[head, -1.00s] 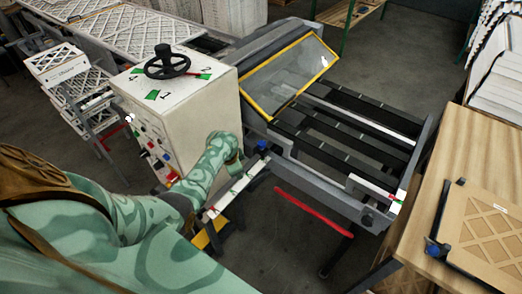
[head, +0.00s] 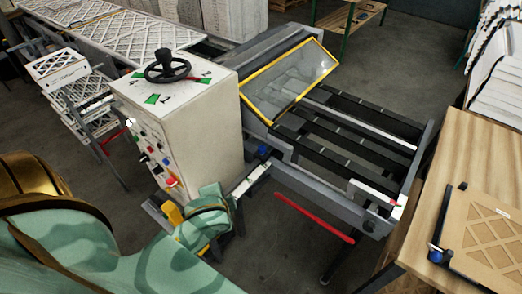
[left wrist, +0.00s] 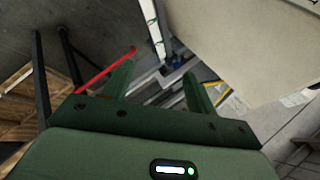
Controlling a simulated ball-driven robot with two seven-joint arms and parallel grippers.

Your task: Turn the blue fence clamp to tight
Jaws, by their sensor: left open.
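A blue knob (head: 263,152), which looks like the fence clamp, sits on the machine's frame beside the cream cabinet, at the end of a pale rail with red and green marks (head: 250,182). Its tight or loose setting is too small to read. My left gripper (left wrist: 157,80) is open and empty in the left wrist view, with both green fingers apart. The marked rail (left wrist: 153,25) shows beyond the fingers there. My right gripper is out of view.
The cream cabinet (head: 190,120) with a black handwheel (head: 166,66) stands close by. A red bar (head: 314,217) projects below the conveyor frame. Grey floor is open in between.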

